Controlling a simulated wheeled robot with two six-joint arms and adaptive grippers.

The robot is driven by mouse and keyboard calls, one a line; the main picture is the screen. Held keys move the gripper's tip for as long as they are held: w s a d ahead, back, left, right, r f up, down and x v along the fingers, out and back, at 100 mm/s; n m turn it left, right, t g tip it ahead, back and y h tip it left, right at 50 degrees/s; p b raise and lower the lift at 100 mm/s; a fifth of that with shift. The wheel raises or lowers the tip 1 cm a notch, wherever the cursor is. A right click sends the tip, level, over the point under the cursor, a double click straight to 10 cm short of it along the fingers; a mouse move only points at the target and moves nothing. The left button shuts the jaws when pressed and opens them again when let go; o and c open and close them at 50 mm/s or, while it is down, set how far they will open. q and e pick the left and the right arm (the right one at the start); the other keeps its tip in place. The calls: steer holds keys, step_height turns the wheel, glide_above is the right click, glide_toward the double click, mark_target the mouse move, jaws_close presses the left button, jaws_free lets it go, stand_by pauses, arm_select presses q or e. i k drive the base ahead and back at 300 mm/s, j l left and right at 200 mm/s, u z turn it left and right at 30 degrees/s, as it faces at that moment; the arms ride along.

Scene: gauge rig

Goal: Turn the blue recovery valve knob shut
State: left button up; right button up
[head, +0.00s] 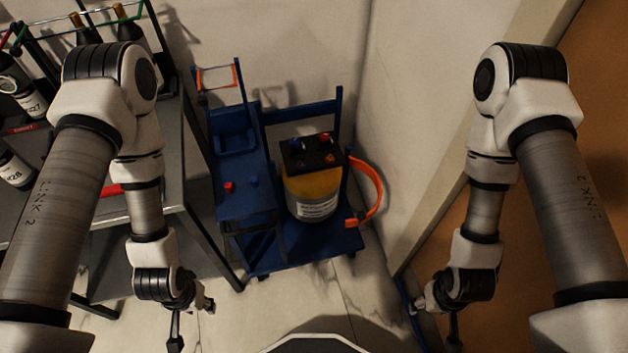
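A small blue knob (253,181) stands on the flat blue panel of a cart, beside a red knob (229,186). Another blue knob (297,144) and a red one (324,138) sit on the black top of a yellow tank (312,190). I cannot tell which blue knob is the recovery valve, or how far either is turned. My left gripper (190,325) hangs low, in front of the cart and to its left, touching neither knob. My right gripper (436,322) hangs low at the right, well away from the cart. The fingers of both are too small and dark to read.
The blue cart (300,262) stands against the pale wall, with an orange strap (372,190) looping out at its right. A metal shelf (185,150) with bottles stands at the left. A brown panel (480,120) is at the right. The floor in front is clear.

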mark_target(294, 143)
steer(key=k+j+z, duration=0.15)
steer(key=j+z, duration=0.2)
steer(key=k+j+z, duration=0.15)
steer(key=j+z, duration=0.25)
steer(key=j, duration=0.15)
steer(key=k+j+z, duration=0.5)
steer(key=j+z, duration=0.25)
steer(key=i+j, duration=0.6)
steer(key=i, duration=0.25)
